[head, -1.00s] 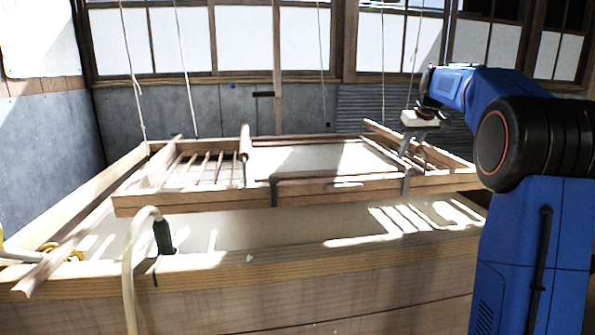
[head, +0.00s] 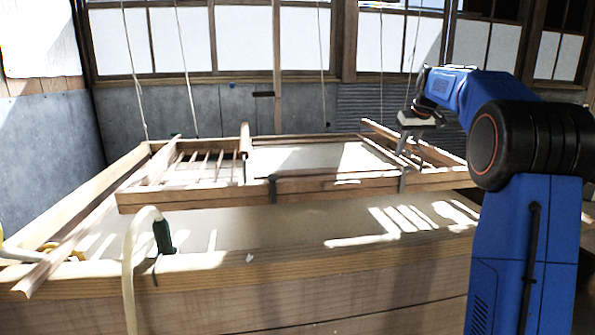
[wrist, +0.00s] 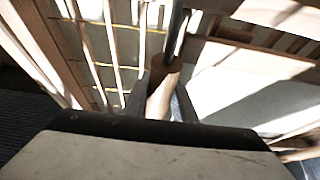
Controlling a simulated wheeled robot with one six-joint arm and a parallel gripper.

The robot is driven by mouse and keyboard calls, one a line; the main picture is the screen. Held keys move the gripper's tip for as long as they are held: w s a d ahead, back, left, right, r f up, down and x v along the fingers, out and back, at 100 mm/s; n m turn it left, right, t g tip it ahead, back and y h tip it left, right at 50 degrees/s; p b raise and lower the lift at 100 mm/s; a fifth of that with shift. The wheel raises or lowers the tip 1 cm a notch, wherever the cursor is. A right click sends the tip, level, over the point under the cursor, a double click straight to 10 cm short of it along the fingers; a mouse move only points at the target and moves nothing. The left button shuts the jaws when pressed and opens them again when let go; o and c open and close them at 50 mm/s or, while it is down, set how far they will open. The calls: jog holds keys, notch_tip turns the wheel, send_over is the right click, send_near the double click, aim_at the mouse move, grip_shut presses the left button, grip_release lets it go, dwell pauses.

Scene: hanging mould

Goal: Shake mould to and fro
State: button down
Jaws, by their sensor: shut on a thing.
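The mould is a wooden frame (head: 330,188) hung on cords over a wide wooden vat. It looks roughly level, with a pale sheet in its middle and thin slats to the left. My gripper (head: 413,156) reaches down at the mould's right part. In the wrist view my gripper (wrist: 160,95) is shut on a round wooden handle (wrist: 161,80), with a finger on each side. The fingertips are small and partly hidden in the head view.
The vat (head: 300,265) stands close below the mould, with its front wall near me. A pale hose (head: 130,255) and a dark green fitting (head: 164,236) are at its front left. Thin cords (head: 187,75) rise from the mould. Windows and a grey wall stand behind.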

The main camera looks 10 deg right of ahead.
jog(key=shift+w, duration=0.75)
jog(key=shift+s, duration=0.1)
jog(key=s, duration=0.8)
jog(key=shift+d, duration=0.1)
